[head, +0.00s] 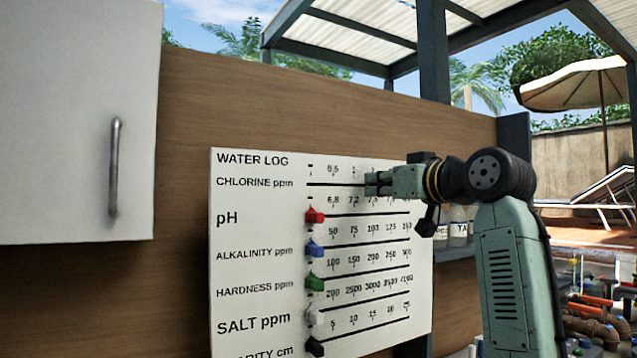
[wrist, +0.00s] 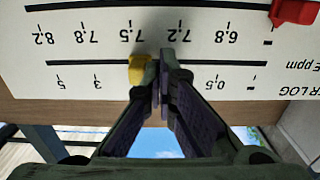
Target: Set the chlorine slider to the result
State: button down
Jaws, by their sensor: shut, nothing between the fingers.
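The water log board (head: 255,235) stands upright with several slider rows. Its chlorine row (head: 335,185) is the top one. In the wrist view, which shows the board upside down, the yellow chlorine slider (wrist: 137,70) sits on its line between the 3 mark and the 0.5 mark; the labels nearest it are hidden by my fingers. My gripper (head: 372,182) is at the chlorine line, its fingertips (wrist: 163,62) shut together with nothing between them. They are right beside the slider, on its 0.5 side; I cannot tell if they touch it. The head view hides the slider behind my gripper.
Below, the red pH slider (head: 315,215), blue slider (head: 314,249), green slider (head: 315,282), white slider (head: 315,315) and black slider (head: 314,346) sit at the left of their rows. A white cabinet (head: 75,110) hangs at left. Bottles (head: 458,226) stand at right behind my arm.

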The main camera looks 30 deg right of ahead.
jog(key=shift+a+b, duration=0.3)
jog(key=shift+a, duration=0.35)
jog(key=s, duration=0.7)
jog(key=shift+a+b, duration=0.15)
jog(key=shift+b, duration=0.2)
dwell(0.3)
